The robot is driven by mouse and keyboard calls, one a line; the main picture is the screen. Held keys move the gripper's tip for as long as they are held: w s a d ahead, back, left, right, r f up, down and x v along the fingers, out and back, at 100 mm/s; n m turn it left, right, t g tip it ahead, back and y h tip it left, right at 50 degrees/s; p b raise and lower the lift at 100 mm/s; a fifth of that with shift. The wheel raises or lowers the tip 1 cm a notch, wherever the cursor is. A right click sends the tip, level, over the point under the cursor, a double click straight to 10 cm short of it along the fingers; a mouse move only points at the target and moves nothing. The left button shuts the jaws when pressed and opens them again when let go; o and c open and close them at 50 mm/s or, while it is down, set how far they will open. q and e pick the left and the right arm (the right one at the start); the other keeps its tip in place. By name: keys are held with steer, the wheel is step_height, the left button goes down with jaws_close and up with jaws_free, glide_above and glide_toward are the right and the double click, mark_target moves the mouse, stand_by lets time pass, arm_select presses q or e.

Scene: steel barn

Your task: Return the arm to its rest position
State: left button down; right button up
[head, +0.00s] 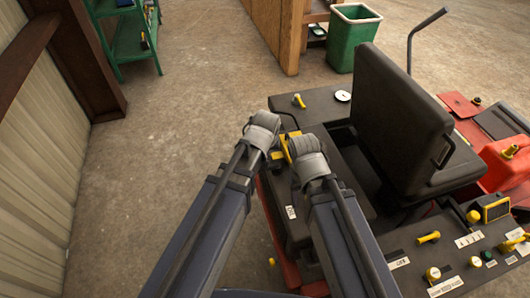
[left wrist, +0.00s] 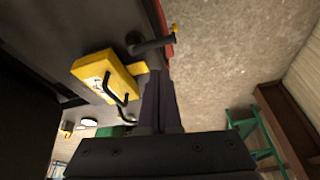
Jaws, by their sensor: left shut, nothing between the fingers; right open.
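My left arm (head: 262,130) and my right arm (head: 308,158) reach forward side by side over a ride-on machine. In the left wrist view my left gripper (left wrist: 160,100) is shut, its dark fingers together with nothing between them. A yellow block with a dark bent hook (left wrist: 104,76) lies just left of the fingers there. In the head view yellow parts (head: 284,150) show between the two wrists. My right gripper (head: 301,147) is open, its fingers mostly hidden by its own wrist.
The machine has a black seat (head: 395,115), a control panel (head: 455,262) with yellow knobs, and a red can (head: 505,165). A green bin (head: 352,40) and green shelf (head: 128,38) stand behind. Floor at left is clear.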

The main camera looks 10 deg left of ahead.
arm_select(q)
steer(key=s+d+r+m+g+p, duration=0.1)
steer(key=s+r+m+g+p, duration=0.1)
steer(key=s, duration=1.3)
steer(key=m+g+p, duration=0.1)
steer(key=m+g, duration=0.1)
steer(key=m, duration=0.1)
steer(key=shift+d+r+m+y+p, duration=0.2)
steer(key=shift+m+y+p, duration=0.1)
steer(key=shift+m+y, duration=0.1)
arm_select(e)
step_height(320, 180, up, 4)
steer(key=shift+f, duration=0.2)
